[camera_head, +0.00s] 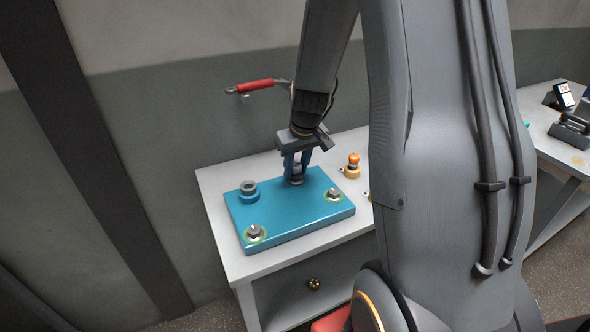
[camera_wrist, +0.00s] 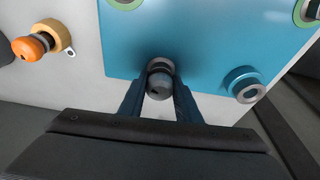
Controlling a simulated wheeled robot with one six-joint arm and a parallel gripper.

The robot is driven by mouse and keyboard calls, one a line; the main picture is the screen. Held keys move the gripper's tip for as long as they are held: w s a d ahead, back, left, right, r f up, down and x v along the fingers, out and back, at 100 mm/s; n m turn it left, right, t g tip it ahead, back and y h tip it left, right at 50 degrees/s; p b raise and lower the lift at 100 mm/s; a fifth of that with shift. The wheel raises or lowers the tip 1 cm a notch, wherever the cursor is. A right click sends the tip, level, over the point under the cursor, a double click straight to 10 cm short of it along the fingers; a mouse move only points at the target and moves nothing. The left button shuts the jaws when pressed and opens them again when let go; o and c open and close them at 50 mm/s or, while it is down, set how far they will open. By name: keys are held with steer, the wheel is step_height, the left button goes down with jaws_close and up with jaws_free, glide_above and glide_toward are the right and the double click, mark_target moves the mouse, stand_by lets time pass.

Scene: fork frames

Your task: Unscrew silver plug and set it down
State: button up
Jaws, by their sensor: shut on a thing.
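The silver plug (camera_wrist: 159,84) is between the fingers of my gripper (camera_wrist: 160,100) in the wrist view. My gripper is shut on it from above. In the head view my gripper (camera_head: 297,172) points down at the far edge of the blue plate (camera_head: 292,215), and the plug (camera_head: 296,177) is partly hidden by the fingers. The plug is at the plate, but I cannot tell how far it is threaded in. A blue raised collar with a grey ring (camera_head: 248,189) stands on the plate's left corner; it also shows in the wrist view (camera_wrist: 244,85).
Two hex bolts with green rings, one front left (camera_head: 254,233) and one right (camera_head: 333,195), sit on the plate. An orange-topped brass fitting (camera_head: 353,163) stands on the white table (camera_head: 225,181) right of the plate. A red-handled tool (camera_head: 255,86) is at the wall behind.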

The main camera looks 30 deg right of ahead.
steer(key=shift+w+f+n+b, duration=0.1)
steer(key=shift+n+b, duration=0.4)
steer(key=shift+b, duration=0.25)
steer(key=shift+w+d+n+y+b, duration=0.1)
steer(key=shift+n+y+b, duration=0.2)
steer(key=shift+n+b, duration=0.6)
steer(key=shift+r+b, duration=0.2)
steer(key=shift+b, duration=0.15)
